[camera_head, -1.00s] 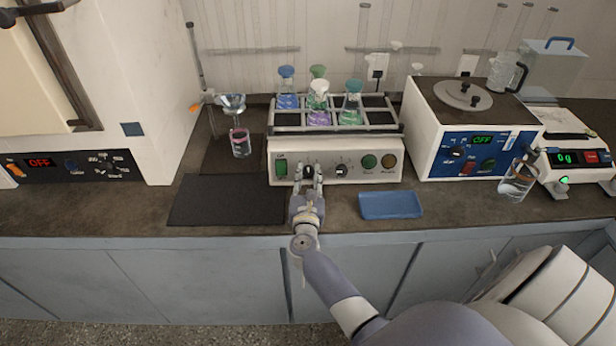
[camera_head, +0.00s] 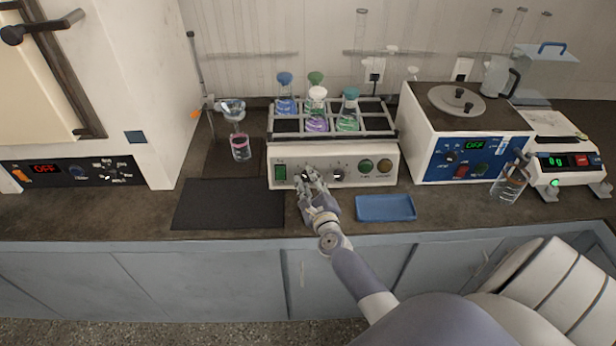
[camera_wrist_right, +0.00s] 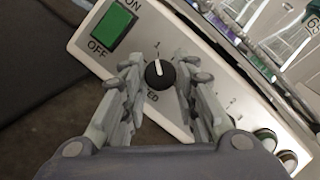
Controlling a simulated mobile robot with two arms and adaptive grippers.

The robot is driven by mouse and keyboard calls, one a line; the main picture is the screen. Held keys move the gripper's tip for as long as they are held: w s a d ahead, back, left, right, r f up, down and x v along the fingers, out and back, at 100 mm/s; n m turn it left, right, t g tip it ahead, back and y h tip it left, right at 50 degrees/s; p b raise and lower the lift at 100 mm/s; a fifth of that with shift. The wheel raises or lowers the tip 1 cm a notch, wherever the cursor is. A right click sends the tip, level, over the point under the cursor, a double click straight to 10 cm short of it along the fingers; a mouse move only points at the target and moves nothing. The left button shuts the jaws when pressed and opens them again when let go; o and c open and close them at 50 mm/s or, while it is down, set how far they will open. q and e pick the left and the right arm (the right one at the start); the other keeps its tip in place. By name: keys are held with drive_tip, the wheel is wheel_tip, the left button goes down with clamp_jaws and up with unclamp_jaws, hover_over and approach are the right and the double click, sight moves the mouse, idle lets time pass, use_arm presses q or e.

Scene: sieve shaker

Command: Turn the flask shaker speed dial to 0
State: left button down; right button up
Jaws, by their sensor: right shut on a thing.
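The flask shaker (camera_head: 350,152) stands at the back middle of the bench, with stoppered flasks in its rack. Its speed dial (camera_wrist_right: 160,74) is a small black knob with a white pointer line, beside the green ON/OFF switch (camera_wrist_right: 113,25). The right wrist view is rolled, so the panel looks tilted. My right gripper (camera_head: 311,180) is at the panel and hides most of this dial in the head view. In the wrist view its fingers are on both sides of the dial, shut on it. My left gripper is not in view.
A second black knob (camera_head: 338,175) and two round buttons sit further right on the panel. A blue tray (camera_head: 386,208) and a dark mat (camera_head: 228,204) lie in front. A blue-panelled device (camera_head: 420,165) and a balance (camera_head: 567,178) stand to the right.

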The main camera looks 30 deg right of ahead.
drive_tip(key=n+p, duration=0.1)
drive_tip(key=n+y+p, duration=0.1)
drive_tip(key=n, duration=0.1)
drive_tip(key=n+y+p, duration=0.1)
drive_tip(key=n, duration=0.1)
drive_tip(key=shift+d+r+p, duration=0.15)
drive_tip(key=shift+r+p, duration=0.2)
drive_tip(key=shift+f+n+g+y+p, duration=0.1)
drive_tip(key=shift+n+g+y+p, duration=0.35)
drive_tip(key=shift+n+p, duration=1.05)
drive_tip(key=shift+n, duration=0.3)
drive_tip(key=o, duration=1.1)
drive_tip(key=shift+c, duration=0.2)
drive_tip(key=v, duration=1.2)
